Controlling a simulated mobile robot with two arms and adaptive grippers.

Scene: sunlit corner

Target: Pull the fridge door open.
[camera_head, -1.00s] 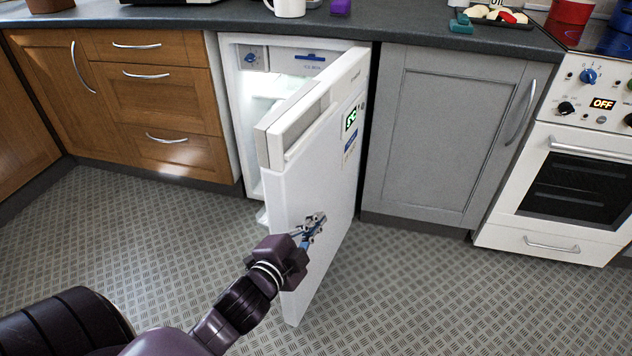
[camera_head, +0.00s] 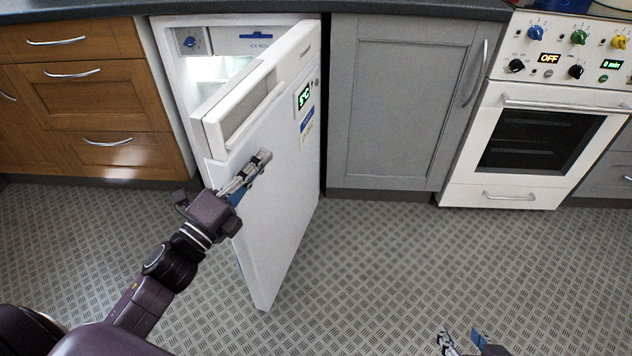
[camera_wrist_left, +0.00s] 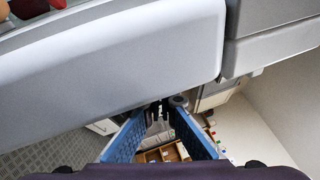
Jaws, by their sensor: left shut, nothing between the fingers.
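The white fridge door (camera_head: 282,165) stands well open in the head view, hinged on its right side and swung out over the floor. The lit fridge interior (camera_head: 208,70) shows behind it. My left gripper (camera_head: 257,163) is shut and empty. In the head view it overlaps the outer face of the door, below the grey handle recess (camera_head: 245,115); I cannot tell whether it touches. In the left wrist view the blue-sided fingers (camera_wrist_left: 162,108) meet just below a large white panel of the door (camera_wrist_left: 130,65). My right gripper (camera_head: 462,342) is only partly in view at the bottom edge.
A grey cupboard (camera_head: 395,105) and a white oven (camera_head: 530,140) stand right of the fridge. Wooden drawers (camera_head: 95,95) stand to its left. The patterned floor (camera_head: 375,265) in front of the cupboard and oven is clear.

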